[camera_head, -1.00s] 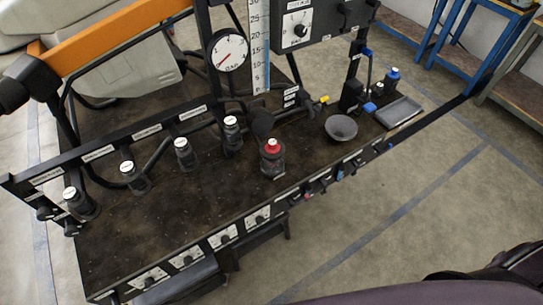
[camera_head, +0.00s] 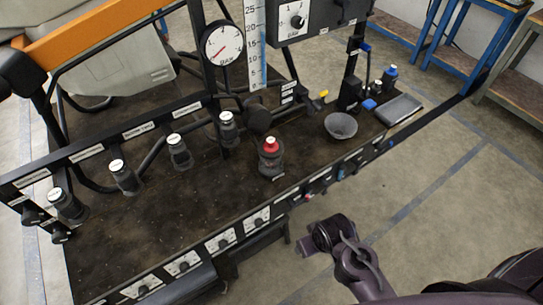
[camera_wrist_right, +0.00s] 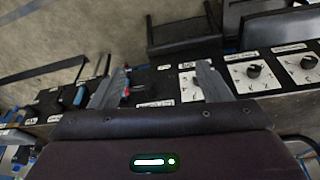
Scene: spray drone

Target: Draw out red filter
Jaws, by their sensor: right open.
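The red filter (camera_head: 270,158), a dark upright cylinder with a red top and a white cap, stands on the dark bench deck near its front edge. My right gripper (camera_head: 305,246) is low and to the right of it, out in front of the bench and apart from it. In the right wrist view its two fingers (camera_wrist_right: 160,85) are spread with nothing held, facing the bench's front panel. The red filter cannot be made out in the wrist view. My left gripper is not in view.
Several dark filters with white caps (camera_head: 180,152) stand in a row to the left. A grey funnel bowl (camera_head: 341,126) and a flat tray (camera_head: 398,109) are to the right. Knob panels (camera_head: 222,240) line the front edge. A gauge (camera_head: 223,43) stands behind. Floor in front is open.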

